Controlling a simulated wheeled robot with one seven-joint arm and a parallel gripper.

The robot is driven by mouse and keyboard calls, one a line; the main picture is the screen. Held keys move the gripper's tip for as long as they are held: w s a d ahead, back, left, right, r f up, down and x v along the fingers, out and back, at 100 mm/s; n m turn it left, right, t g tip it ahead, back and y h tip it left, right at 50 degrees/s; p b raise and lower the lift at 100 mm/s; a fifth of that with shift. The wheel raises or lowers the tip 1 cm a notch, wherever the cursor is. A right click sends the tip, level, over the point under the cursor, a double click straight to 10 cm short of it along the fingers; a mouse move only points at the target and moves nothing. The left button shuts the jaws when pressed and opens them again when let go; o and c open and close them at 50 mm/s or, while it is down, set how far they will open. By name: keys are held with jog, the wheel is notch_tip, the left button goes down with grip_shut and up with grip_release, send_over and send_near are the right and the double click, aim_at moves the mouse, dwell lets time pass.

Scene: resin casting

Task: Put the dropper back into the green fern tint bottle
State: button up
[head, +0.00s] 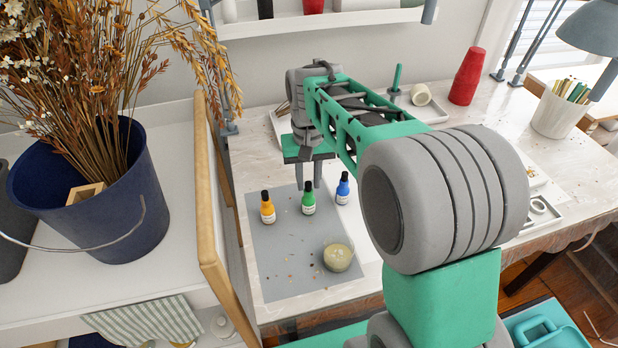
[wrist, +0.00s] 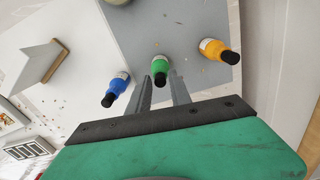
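The green fern tint bottle (head: 309,203) stands upright on the grey mat between the yellow and blue bottles. Its black dropper top (head: 308,187) sits on the bottle neck; how well it is seated I cannot tell. My gripper (head: 308,184) points down close to the green bottle, its fingers apart. In the wrist view the green bottle (wrist: 160,64) and its black top (wrist: 160,80) show between the fingertips of my gripper (wrist: 160,77), with space on both sides. My gripper holds nothing.
An orange-yellow bottle (head: 267,210) and a blue bottle (head: 342,191) flank the green one closely. A cup of pale resin (head: 338,257) stands nearer on the grey mat (head: 278,273). A wooden-framed panel (head: 214,200) rises at the left. The mat's front left is mostly clear.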

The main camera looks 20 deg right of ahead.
jog(key=o, duration=0.3)
notch_tip(320, 180, up, 8)
jog(key=shift+s+f, duration=0.1)
jog(key=s+f+t, duration=0.1)
jog(key=s+f, duration=0.1)
jog(key=s, duration=0.2)
jog(key=s+f+n+t, duration=0.1)
jog(key=s+f, duration=0.1)
jog(key=s, duration=0.3)
jog(key=s+f+t, duration=0.1)
jog(key=s+f, duration=0.1)
jog(key=s, duration=0.2)
jog(key=shift+s+a+f, duration=0.1)
jog(key=shift+s+f, duration=0.15)
jog(key=shift+f, duration=0.15)
jog(key=shift+s+f, duration=0.25)
jog(key=shift+f, duration=0.1)
dwell(1.0)
